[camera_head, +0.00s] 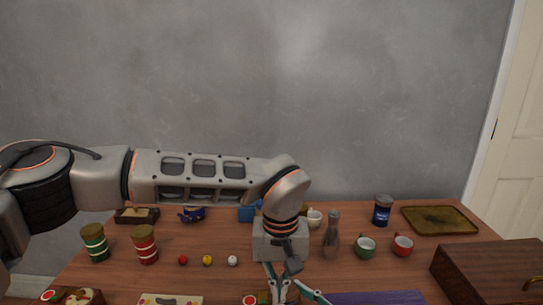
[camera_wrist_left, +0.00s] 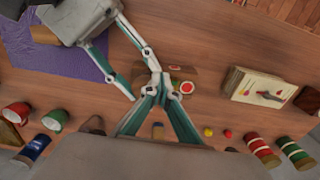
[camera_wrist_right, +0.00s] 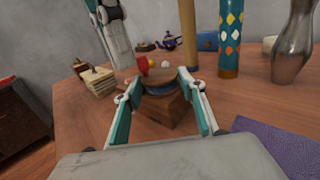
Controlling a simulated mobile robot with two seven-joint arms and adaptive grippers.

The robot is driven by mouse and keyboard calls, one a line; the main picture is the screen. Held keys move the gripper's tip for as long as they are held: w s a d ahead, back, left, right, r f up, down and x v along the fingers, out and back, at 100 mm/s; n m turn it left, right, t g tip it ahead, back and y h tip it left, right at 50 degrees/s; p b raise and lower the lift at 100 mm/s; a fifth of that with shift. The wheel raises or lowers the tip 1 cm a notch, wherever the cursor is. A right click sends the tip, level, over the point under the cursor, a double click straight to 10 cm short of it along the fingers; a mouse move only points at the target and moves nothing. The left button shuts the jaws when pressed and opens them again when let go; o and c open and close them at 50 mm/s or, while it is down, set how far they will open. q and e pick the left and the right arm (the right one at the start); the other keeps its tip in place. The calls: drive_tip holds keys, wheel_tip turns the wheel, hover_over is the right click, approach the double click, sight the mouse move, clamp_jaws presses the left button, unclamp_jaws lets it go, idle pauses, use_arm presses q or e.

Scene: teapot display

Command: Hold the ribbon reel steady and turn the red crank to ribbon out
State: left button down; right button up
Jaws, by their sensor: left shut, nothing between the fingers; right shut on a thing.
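The ribbon reel (camera_wrist_right: 160,84), a round wooden top with a blue band below it on a wooden base, sits between my right gripper's fingers (camera_wrist_right: 160,90). The right gripper is shut on it, one finger at each side. My left gripper (camera_wrist_left: 160,88) is shut and empty, reaching down from above close beside the reel. The left arm also shows in the head view, where the reel is mostly hidden behind the gripper at the bottom edge. Whether the left fingers touch the knob cannot be told.
A purple mat (camera_wrist_right: 275,148) lies right of the reel. Small balls (camera_head: 207,260) and two striped tins (camera_head: 145,245) stand to the left. A vase (camera_head: 332,238), cups (camera_head: 365,247) and a blue tin (camera_head: 382,210) stand behind. A wooden chest (camera_head: 490,270) is at the right.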

sight(296, 289)
use_arm(q)
drive_tip(key=shift+w+d, duration=0.25)
drive_tip(key=shift+w, duration=0.45)
idle(1.1)
drive_tip(key=shift+s+d, duration=0.1)
drive_tip(key=shift+d, duration=0.15)
drive_tip(key=shift+s+d, duration=0.1)
drive_tip(key=shift+d, duration=0.7)
drive_tip(key=shift+d, duration=0.3)
idle(0.5)
wheel_tip(296, 289, up, 6)
drive_tip(key=shift+s+d, duration=0.15)
drive_tip(key=shift+s, duration=0.15)
idle(0.4)
